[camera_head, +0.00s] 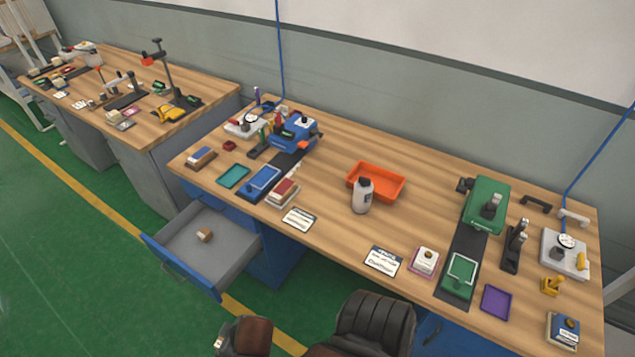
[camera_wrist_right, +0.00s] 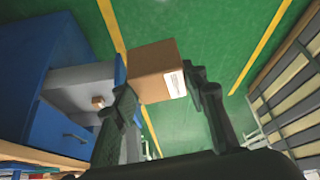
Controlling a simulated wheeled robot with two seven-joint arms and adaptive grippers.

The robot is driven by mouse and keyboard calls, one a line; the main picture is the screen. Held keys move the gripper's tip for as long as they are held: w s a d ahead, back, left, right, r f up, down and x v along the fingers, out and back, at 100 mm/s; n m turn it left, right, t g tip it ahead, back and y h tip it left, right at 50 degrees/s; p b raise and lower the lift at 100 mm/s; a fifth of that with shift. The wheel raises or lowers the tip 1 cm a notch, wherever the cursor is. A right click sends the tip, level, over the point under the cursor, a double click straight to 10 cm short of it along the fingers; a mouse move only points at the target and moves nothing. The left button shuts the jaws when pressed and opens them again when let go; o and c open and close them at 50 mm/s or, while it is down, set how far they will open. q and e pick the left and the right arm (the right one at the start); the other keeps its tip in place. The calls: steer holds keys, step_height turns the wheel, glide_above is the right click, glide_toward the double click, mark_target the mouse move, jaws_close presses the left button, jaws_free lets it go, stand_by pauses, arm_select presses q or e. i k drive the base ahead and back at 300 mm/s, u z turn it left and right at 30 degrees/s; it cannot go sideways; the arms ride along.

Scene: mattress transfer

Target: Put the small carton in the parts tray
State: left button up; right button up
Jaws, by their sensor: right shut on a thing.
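In the right wrist view, my right gripper (camera_wrist_right: 160,88) is shut on a small brown carton (camera_wrist_right: 155,68) with a white label on one side. The carton sits between the two dark fingertips, with the green floor behind it. Neither gripper shows in the head view, and the held carton is not seen there. An orange tray (camera_head: 398,188), which looks like the parts tray, lies on the workbench toward the back middle. No items can be made out in it, though its front part is hidden by a bottle.
A grey-white bottle (camera_head: 362,197) stands just before the orange tray. An open drawer (camera_head: 188,262) juts out below the bench and holds a small brown block (camera_head: 204,235). A green fixture (camera_head: 487,204) stands right of the tray.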

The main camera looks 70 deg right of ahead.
mark_target(381, 188)
steer(key=k, duration=0.2)
steer(key=z, duration=0.8)
